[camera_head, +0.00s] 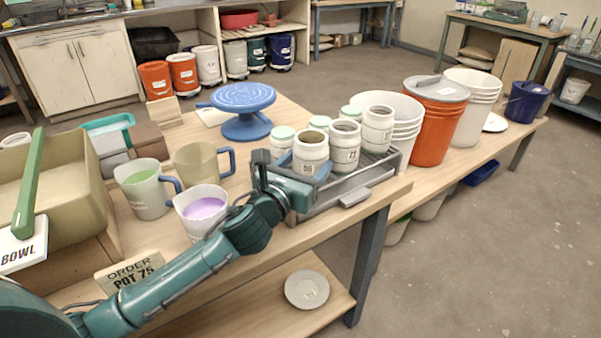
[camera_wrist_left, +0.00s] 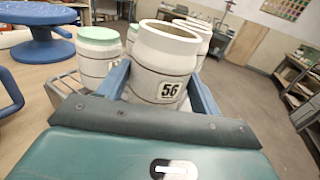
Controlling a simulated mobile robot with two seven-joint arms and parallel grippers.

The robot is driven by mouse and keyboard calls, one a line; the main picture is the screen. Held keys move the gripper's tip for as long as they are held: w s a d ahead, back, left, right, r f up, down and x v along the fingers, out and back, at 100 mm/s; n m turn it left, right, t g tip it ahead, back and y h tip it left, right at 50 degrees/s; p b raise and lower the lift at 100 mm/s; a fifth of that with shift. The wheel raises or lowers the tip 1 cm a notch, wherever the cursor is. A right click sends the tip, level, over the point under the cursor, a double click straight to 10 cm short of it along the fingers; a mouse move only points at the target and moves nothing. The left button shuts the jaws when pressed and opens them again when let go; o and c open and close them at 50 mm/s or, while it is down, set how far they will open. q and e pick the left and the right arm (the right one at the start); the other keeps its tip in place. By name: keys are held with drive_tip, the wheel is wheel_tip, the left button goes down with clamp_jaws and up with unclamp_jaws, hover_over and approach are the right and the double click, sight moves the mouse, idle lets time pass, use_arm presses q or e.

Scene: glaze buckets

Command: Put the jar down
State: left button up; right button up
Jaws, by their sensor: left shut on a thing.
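The jar (camera_head: 310,155) is white, open-topped and upright, with dark bands. In the left wrist view the jar (camera_wrist_left: 165,60) shows the label 56 and stands between two blue fingers. My left gripper (camera_head: 305,172) is shut on the jar, at the front left end of a grey tray (camera_head: 350,192). I cannot tell whether the jar's base touches the tray; the gripper hides its lower part. Other open white jars (camera_head: 345,143) and jars with pale green lids (camera_head: 281,141) stand close behind and to the right. My right gripper is not in view.
White buckets (camera_head: 400,112) and an orange lidded bucket (camera_head: 437,120) stand right of the tray. A blue turntable (camera_head: 243,98) stands behind. Pitchers, one with purple glaze (camera_head: 203,210), are on the left. The table's front edge is close to the tray.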

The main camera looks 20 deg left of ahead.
use_arm(q)
drive_tip(key=shift+r, duration=0.15)
drive_tip(key=o, duration=1.5)
drive_tip(key=shift+f, duration=0.2)
drive_tip(key=shift+s+r, duration=0.1)
drive_tip(key=shift+r, duration=0.1)
drive_tip(key=shift+s+a, duration=0.35)
drive_tip(key=shift+s, duration=1.6)
drive_tip(key=shift+s+a, duration=0.3)
drive_tip(key=shift+s, duration=1.65)
drive_tip(key=shift+s+a, duration=0.35)
drive_tip(key=shift+s, duration=1.6)
